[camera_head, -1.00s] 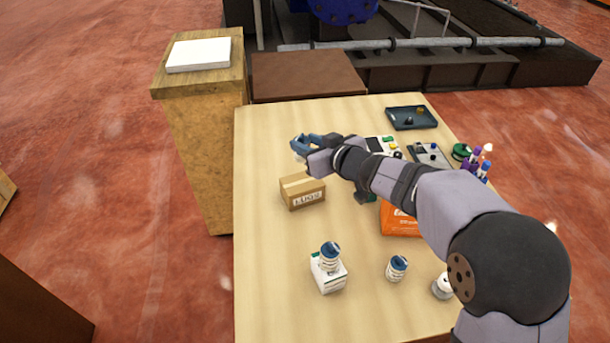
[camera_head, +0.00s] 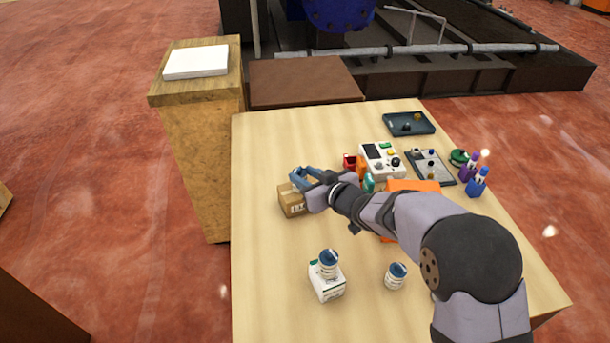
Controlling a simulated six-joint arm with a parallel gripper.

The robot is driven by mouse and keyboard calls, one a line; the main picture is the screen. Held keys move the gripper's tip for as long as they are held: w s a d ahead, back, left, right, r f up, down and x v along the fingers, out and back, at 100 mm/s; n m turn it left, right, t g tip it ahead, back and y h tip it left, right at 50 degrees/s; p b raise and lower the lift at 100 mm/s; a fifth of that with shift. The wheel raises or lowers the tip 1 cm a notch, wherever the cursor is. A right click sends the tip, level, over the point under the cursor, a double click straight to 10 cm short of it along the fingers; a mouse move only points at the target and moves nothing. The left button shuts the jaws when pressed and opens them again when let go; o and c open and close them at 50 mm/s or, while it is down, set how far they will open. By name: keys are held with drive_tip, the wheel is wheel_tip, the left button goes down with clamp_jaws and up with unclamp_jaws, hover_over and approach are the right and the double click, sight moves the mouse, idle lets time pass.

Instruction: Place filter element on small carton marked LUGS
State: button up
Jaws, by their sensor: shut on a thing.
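The small brown carton marked LUGS (camera_head: 291,202) stands on the left middle of the wooden table, its label partly covered by my arm. A similar blue-and-white ribbed cylinder (camera_head: 329,262) stands on a white box (camera_head: 327,284) at the front. Another such cylinder (camera_head: 396,275) stands on the table to its right.
A white-and-black device (camera_head: 382,160), a red part (camera_head: 350,162), a dark tray (camera_head: 408,124), a grey tray (camera_head: 432,167) and purple-blue bottles (camera_head: 478,182) are at the back right. An orange box (camera_head: 412,186) sits behind my arm. The table's left side is clear.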

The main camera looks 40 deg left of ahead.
drive_tip(key=shift+f, duration=0.15)
drive_tip(key=o, duration=1.1)
drive_tip(key=shift+r, duration=0.3)
drive_tip(key=shift+s+d+r, duration=0.1)
drive_tip(key=shift+s+d, duration=0.05)
drive_tip(key=shift+d, duration=0.35)
drive_tip(key=b+v, duration=0.3)
drive_tip(key=v, duration=0.8)
